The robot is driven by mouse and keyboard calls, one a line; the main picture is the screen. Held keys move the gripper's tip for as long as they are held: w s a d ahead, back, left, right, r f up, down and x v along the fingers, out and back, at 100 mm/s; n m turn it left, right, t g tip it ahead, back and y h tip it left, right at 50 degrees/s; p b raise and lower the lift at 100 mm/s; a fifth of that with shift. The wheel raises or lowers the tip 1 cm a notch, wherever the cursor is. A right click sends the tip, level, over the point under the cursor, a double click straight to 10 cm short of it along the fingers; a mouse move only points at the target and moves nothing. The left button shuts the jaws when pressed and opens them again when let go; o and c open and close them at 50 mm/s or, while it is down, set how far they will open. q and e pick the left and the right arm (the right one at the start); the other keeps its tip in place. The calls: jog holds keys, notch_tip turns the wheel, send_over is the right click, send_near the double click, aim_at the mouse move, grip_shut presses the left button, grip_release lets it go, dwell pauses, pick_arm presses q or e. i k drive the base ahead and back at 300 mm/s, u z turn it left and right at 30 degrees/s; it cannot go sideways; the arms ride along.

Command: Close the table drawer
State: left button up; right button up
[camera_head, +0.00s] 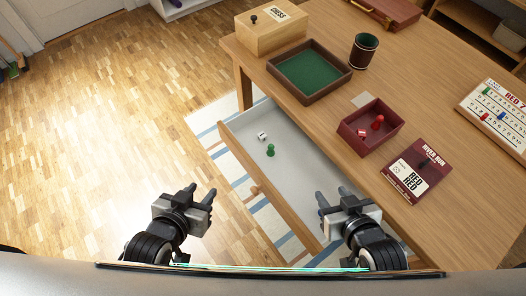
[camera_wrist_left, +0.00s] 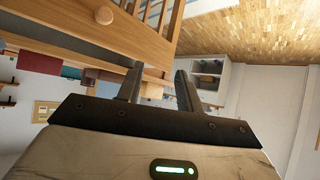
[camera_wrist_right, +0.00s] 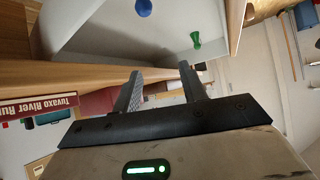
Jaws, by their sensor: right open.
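The table drawer (camera_head: 240,139) is pulled open from the wooden table (camera_head: 420,220), with a white interior. Its round wooden knob (camera_head: 255,190) is on the front panel, and also shows in the left wrist view (camera_wrist_left: 104,15). A green pawn (camera_head: 270,151) and a white die (camera_head: 262,137) are inside. The right wrist view shows a blue pawn (camera_wrist_right: 143,7) in it. My left gripper (camera_head: 200,190) is open and empty, left of the drawer front and apart from it. My right gripper (camera_head: 331,193) is open and empty, appearing over the drawer's lower right part, which it partly hides.
On the tabletop are a wooden chess box (camera_head: 275,35), a green-lined tray (camera_head: 312,72), a dark cup (camera_head: 363,50), a red box (camera_head: 371,126) with a red pawn, a red game box (camera_head: 416,171) and a game board (camera_head: 495,115). The floor (camera_head: 90,130) at left is clear.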

aim_at(290, 179)
jog(key=z, duration=0.25)
jog(key=k, duration=1.05)
jog(key=z, duration=0.3)
jog(key=i, duration=0.45)
jog(key=u, duration=0.1)
